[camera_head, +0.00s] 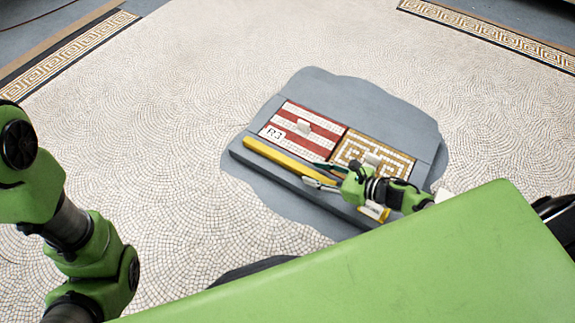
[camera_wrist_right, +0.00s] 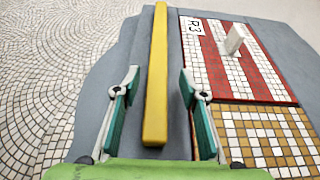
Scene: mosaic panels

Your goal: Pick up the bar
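The yellow bar (camera_head: 275,155) lies along the near edge of the grey slab, beside the mosaic panels. It also shows in the right wrist view (camera_wrist_right: 157,80), running away lengthwise between my open fingers. My right gripper (camera_head: 313,174) is over the bar's right part, fingers spread and pointing along it. In the right wrist view the gripper (camera_wrist_right: 160,76) has a gap on each side of the bar. The gripper hides part of the bar in the head view. My left arm shows at the left edge, but its gripper is out of view.
A red-and-white striped panel (camera_head: 306,128) marked R3 and a gold-and-white patterned panel (camera_head: 384,151) lie beside the bar, with pale raised blocks on them. A small yellow piece (camera_head: 376,211) shows near my right wrist. Open mosaic floor (camera_head: 160,130) surrounds the grey patch.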

